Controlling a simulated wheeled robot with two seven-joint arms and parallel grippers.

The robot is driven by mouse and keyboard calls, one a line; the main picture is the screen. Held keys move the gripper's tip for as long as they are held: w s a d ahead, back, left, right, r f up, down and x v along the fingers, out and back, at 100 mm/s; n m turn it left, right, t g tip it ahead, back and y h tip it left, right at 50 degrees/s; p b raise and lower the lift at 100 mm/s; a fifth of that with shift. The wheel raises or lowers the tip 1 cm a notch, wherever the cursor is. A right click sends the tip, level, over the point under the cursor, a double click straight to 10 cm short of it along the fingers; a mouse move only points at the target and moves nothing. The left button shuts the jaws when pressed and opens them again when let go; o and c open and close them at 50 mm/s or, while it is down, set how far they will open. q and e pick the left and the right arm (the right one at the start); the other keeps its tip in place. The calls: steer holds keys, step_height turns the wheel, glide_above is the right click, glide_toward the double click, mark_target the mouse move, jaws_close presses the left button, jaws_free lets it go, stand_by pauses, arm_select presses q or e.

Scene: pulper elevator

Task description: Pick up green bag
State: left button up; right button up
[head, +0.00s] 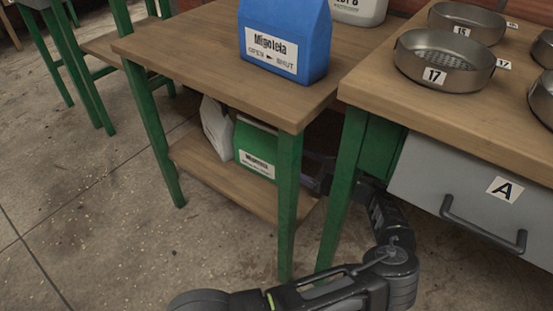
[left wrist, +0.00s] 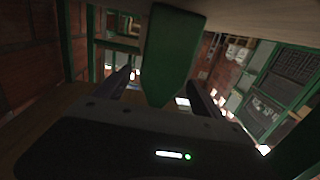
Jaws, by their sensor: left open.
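The green bag (head: 255,150) with a white label stands on the lower shelf of the wooden table in the head view, partly covered by the tabletop. My left gripper (head: 318,175) reaches in from the right, behind the front table leg, close to the bag's right side. The leg hides part of it. In the left wrist view, a green shape (left wrist: 172,55), apparently the bag's side, shows between the two open fingers of the left gripper (left wrist: 162,88). I cannot tell whether the fingers touch it. My right gripper is not in view.
A white bag (head: 215,127) stands left of the green one on the lower shelf (head: 205,175). A blue bag (head: 285,30) stands on the tabletop (head: 190,40). Green legs (head: 288,200) border the shelf. Right is a table with metal sieves (head: 445,60) and a drawer (head: 450,185).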

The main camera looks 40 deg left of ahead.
mark_target(263, 148)
arm_select(q)
steer(key=shift+o, duration=1.4)
steer(key=shift+s+a+f+b, duration=0.1)
steer(key=shift+a+b, duration=0.2)
steer(key=shift+a, duration=0.05)
steer(key=a+b, duration=0.1)
steer(key=a, duration=0.2)
steer(key=shift+s+a+f+b, duration=0.1)
steer(key=shift+s+a+b, duration=0.15)
steer(key=shift+b, duration=0.1)
steer(key=shift+a, duration=0.45)
steer(key=shift+c, duration=0.4)
steer(key=c, duration=1.9)
steer(key=shift+r, duration=0.2)
jaws_close()
steer(key=shift+r, duration=0.2)
